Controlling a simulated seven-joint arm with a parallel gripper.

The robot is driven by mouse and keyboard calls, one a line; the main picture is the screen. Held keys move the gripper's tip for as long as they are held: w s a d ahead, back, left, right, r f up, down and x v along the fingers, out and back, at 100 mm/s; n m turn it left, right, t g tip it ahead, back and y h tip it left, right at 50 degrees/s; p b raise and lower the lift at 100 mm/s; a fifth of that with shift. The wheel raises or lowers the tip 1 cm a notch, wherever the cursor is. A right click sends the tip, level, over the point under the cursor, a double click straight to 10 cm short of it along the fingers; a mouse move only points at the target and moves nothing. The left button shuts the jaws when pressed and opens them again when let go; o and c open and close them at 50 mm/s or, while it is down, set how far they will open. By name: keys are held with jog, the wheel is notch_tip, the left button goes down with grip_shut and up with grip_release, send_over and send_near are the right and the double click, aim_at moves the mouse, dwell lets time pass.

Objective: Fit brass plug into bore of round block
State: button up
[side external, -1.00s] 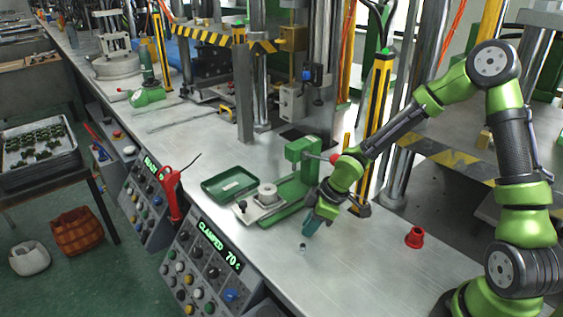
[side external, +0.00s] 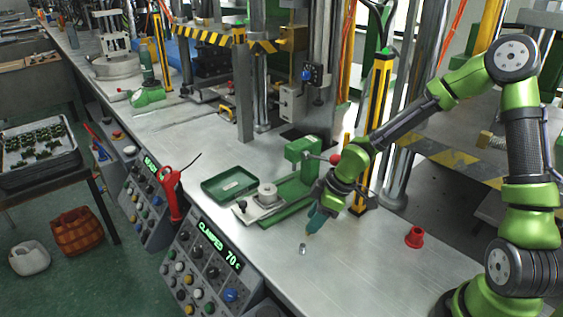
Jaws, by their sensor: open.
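A round grey block (side external: 268,192) with a dark spot on top sits on a flat metal plate at the front end of the green clamp fixture (side external: 296,190). A small upright cylinder (side external: 302,249) stands on the bench to the right of and nearer than the fixture; it looks grey rather than brass at this size, and I take it for the plug. My gripper (side external: 311,232), with teal fingers, points down just above and slightly right of the cylinder. It is open and apart from it. The gap between the fingers and the block's bore are too small to make out.
A green tray (side external: 230,185) lies left of the fixture. A red flanged piece (side external: 415,237) stands on the bench to the right. The fixture's red-knobbed lever (side external: 334,159) is close to my wrist. A control panel (side external: 210,265) lines the bench's front edge. Bench around the cylinder is clear.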

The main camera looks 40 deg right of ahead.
jog(key=s+r+m+t, duration=0.1)
jog(key=s+r+m, duration=0.4)
jog(key=s+r, duration=0.3)
jog(key=s+r+m+t+h, duration=0.1)
jog(key=s+r+m, duration=0.5)
jog(key=r, duration=0.7)
jog(key=shift+s+a+m+t, duration=0.15)
jog(key=shift+s+m+t, duration=0.15)
jog(key=shift+s+t, duration=0.5)
jog(key=shift+o, duration=0.4)
jog(key=shift+s+r+m, duration=0.1)
jog(key=shift+s+m, duration=0.2)
jog(key=shift+s, duration=0.05)
